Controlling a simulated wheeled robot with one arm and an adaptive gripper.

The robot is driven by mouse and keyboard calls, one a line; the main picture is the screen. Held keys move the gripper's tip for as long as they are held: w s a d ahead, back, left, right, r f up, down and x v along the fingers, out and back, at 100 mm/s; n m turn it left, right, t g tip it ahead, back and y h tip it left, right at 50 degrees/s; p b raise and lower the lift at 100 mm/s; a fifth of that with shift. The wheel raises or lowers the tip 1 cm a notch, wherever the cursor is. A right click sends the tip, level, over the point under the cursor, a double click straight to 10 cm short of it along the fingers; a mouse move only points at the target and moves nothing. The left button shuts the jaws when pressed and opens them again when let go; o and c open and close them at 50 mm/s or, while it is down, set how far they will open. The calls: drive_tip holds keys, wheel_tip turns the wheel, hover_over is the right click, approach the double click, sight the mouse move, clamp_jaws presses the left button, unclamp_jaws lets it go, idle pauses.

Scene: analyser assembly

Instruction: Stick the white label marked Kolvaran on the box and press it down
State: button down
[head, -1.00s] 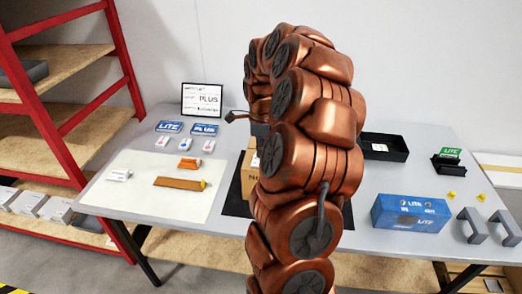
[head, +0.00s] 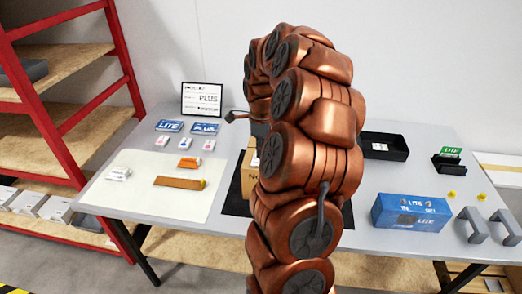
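A brown cardboard box (head: 248,178) stands on a black mat (head: 235,208) in the middle of the table, with its right side hidden behind my arm. A small pale patch shows near its top at the arm's edge; I cannot tell if it is a label. My gripper (head: 258,129) is mostly hidden behind my arm, above the box; only dark parts show, so its fingers and anything in them cannot be seen. Small white labels or cards lie at the back left, one of them (head: 162,142) leftmost. The name Kolvaran cannot be read anywhere.
A pale mat (head: 130,199) at left holds a white block, an orange piece and a brown bar. Blue LITE and PLUS cards and a framed sign (head: 202,99) stand behind. At right are a black tray (head: 398,153), a blue LITE box (head: 410,212) and grey handles (head: 472,225).

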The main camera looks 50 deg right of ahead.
drive_tip(key=shift+f+b, duration=0.7)
drive_tip(key=shift+f, duration=0.2)
idle(0.9)
drive_tip(key=shift+r, duration=0.1)
idle(0.4)
drive_tip(key=shift+r+b, duration=0.6)
drive_tip(key=shift+r, duration=2.35)
